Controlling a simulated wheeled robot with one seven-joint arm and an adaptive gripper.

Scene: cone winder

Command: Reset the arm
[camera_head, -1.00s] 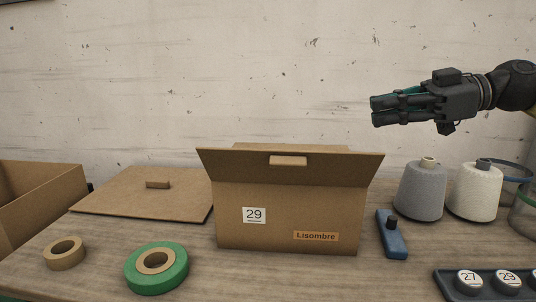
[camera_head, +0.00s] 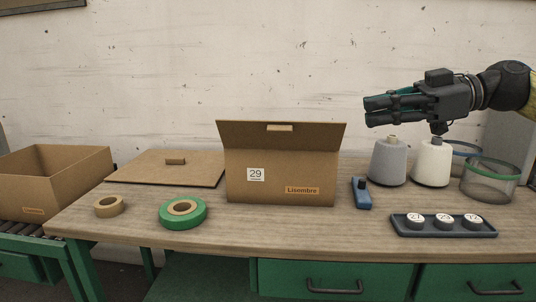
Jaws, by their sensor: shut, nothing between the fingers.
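My gripper (camera_head: 367,111) is at the right of the head view, raised above the table and pointing left. Its fingers are shut with nothing between them. My arm reaches in from the right edge. Below the gripper stand a grey yarn cone (camera_head: 388,164) and a white yarn cone (camera_head: 431,164), both apart from it.
A cardboard box (camera_head: 280,184) labelled 29 stands mid-table with its flap up. A flat cardboard lid (camera_head: 150,170), tan tape (camera_head: 109,206), green tape (camera_head: 183,213), a blue tool (camera_head: 361,194), a tray (camera_head: 445,230) and mesh baskets (camera_head: 490,180) surround it. Another box (camera_head: 50,185) is left.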

